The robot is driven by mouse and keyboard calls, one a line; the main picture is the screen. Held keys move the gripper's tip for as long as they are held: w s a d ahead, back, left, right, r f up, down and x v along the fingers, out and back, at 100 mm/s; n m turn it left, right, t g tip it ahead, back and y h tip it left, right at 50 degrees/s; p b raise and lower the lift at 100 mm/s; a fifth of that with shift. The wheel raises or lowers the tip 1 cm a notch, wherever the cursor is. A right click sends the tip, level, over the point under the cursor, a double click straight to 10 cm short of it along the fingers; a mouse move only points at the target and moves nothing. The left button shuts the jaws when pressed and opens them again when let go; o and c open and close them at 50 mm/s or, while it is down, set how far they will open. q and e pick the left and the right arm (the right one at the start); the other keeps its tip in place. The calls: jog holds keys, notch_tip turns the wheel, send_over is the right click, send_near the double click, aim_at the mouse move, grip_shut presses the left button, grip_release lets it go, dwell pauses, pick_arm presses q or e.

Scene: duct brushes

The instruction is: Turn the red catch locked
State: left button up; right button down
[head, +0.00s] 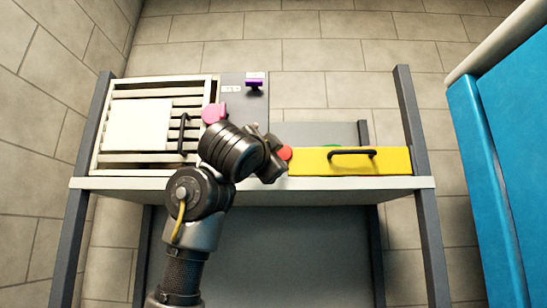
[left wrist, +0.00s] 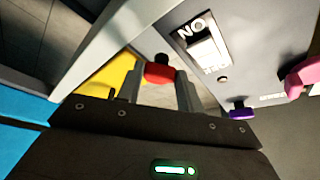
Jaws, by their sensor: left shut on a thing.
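The red catch (head: 285,152) sits at the left end of the yellow panel (head: 385,162), mostly beside my gripper in the head view. In the left wrist view the red catch (left wrist: 159,71) lies between the fingertips. My left gripper (head: 273,150) is shut on it; the fingers also show in the left wrist view (left wrist: 162,82). The catch's base and exact angle are hidden by the gripper. My right gripper is in neither view.
A slatted white panel (head: 155,158) with a black handle stands left. A pink catch (head: 213,112) and a purple catch (head: 254,84) are on or near the grey panel (head: 236,98). A blue cabinet (head: 510,150) stands at right. The yellow panel has a black handle (head: 352,152).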

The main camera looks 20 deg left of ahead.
pick_arm(q)
jog(key=shift+a+r+m+g+h+b, duration=0.1)
jog(key=shift+m+g+h+b, duration=0.45)
jog(key=shift+m, duration=1.4)
jog(key=shift+r+m+g+h+b, duration=0.15)
jog(key=shift+m+g, duration=0.8)
jog(key=shift+m, duration=1)
jog(key=o, duration=1)
jog(key=s+b, duration=0.2)
jog(key=s, duration=0.1)
jog(key=s+a+b, duration=0.1)
jog(key=s+b, duration=0.1)
jog(key=s, duration=0.2)
jog(key=s+b, duration=0.3)
jog(key=shift+s+a, duration=0.25)
jog(key=shift+s, duration=0.15)
